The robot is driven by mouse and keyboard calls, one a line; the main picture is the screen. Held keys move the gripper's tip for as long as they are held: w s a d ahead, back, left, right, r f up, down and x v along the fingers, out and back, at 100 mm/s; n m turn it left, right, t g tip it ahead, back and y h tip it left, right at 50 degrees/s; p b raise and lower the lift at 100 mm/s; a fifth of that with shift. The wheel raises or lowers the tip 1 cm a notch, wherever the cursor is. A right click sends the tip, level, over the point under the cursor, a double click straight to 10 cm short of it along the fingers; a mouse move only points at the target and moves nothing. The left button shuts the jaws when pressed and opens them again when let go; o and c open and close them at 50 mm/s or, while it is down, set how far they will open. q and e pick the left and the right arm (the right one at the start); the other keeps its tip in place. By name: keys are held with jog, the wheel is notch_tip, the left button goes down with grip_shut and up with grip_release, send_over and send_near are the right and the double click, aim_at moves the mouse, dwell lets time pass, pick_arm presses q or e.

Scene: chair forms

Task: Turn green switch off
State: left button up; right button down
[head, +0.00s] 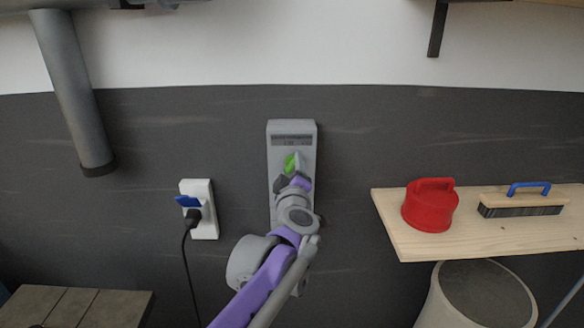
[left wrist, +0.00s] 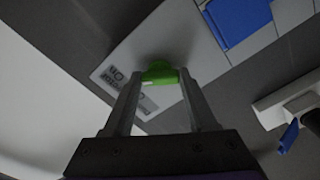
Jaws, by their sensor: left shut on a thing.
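The green switch (head: 290,163) sits on a tall grey panel (head: 291,128) on the dark wall, near the middle of the head view. My left gripper (head: 293,180) is at the panel, shut on the green switch. In the left wrist view the green switch (left wrist: 160,72) lies between the tips of my two fingers (left wrist: 158,85). Printed labels show on the panel beside it. My left arm hides the lower part of the panel in the head view. My right gripper is not in view.
A white wall socket (head: 203,222) with a blue flap and a black plug is left of the panel. A wooden shelf (head: 480,235) at right holds a red lidded pot (head: 430,207) and a blue-handled brush (head: 522,203). A grey pipe (head: 75,90) hangs at upper left.

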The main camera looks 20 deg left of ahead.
pick_arm(q)
jog(key=n, duration=0.3)
jog(key=shift+n+p, duration=0.65)
jog(key=shift+n, duration=1.15)
jog(key=o, duration=1.4)
jog(key=shift+c, duration=0.2)
jog(key=b+v, duration=0.1)
jog(key=v, duration=0.9)
jog(key=shift+s, duration=0.4)
jog(key=shift+d, duration=0.1)
